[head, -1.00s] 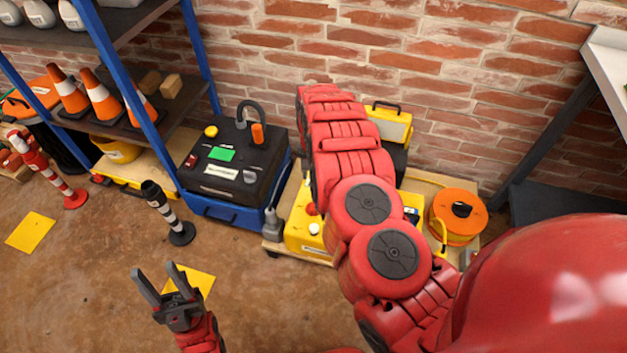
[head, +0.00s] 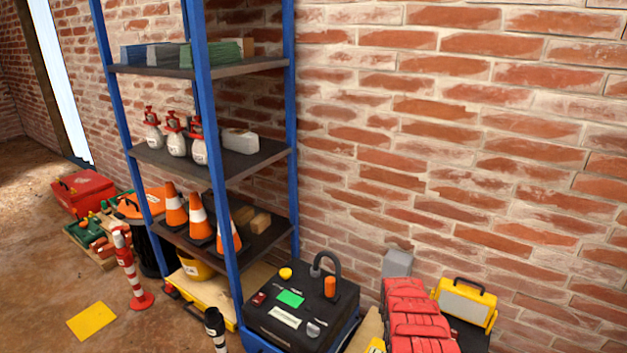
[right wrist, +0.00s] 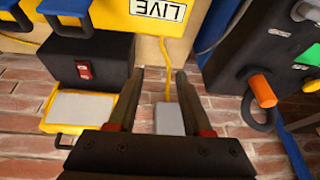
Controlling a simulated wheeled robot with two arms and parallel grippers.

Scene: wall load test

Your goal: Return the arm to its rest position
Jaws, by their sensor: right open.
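My right arm (head: 415,322) shows in the head view as a red padded segment at the bottom edge, right of centre. Its gripper does not show there. In the right wrist view my right gripper (right wrist: 160,74) is open, with two dark parallel fingers and nothing visibly held. A grey box (right wrist: 169,118) with a yellow cable shows beyond and between the fingers, against the brick wall. A grey box also shows by the wall in the head view (head: 397,263). My left gripper is out of view.
A black-topped unit with a looped handle (head: 300,305) stands left of my arm, and a yellow-framed lamp (head: 465,303) right of it. A blue-post shelf (head: 200,160) holds cones and bottles. In the wrist view a yellow "LIVE" panel (right wrist: 130,18) appears upside down. Floor at left is partly clear.

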